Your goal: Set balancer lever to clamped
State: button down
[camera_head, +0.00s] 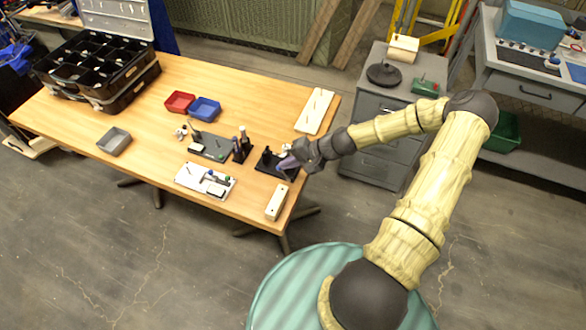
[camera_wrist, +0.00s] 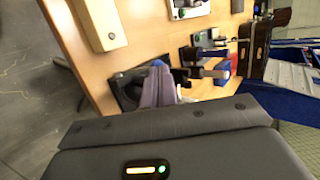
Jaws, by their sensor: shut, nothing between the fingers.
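A small dark device (camera_head: 266,168), which looks like the balancer, stands on the wooden table near its right end. In the wrist view its dark base (camera_wrist: 128,92) lies just beyond my fingers. My gripper (camera_head: 284,165) is over the right side of this device. Its two purple-grey fingers (camera_wrist: 158,70) are shut together with nothing between them. A small blue part (camera_wrist: 157,63) shows right at the fingertips; it may be the lever's knob. The fingers hide much of it, so I cannot tell whether they touch it or how the lever is set.
A cream block (camera_head: 277,202) lies at the table's front right, and a pale board (camera_head: 314,111) behind. Dark bottles (camera_head: 242,147) stand left of the device, beside a grey plate (camera_head: 212,147). A white panel (camera_head: 205,181) is further left. A grey cabinet (camera_head: 378,127) stands right.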

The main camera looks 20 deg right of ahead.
jog(key=shift+w+a+f, duration=0.1)
jog(key=shift+w+a, duration=0.3)
jog(key=shift+a, duration=0.15)
dwell(0.4)
jog(key=shift+r+p, duration=0.5)
jog(key=shift+r, duration=0.35)
jog(key=s+d+r, duration=0.2)
jog(key=d+r, duration=0.5)
jog(key=r, duration=0.4)
jog(key=shift+s+d+r+p, duration=0.15)
jog(key=shift+s+d+p, duration=0.2)
jog(key=shift+p, duration=0.05)
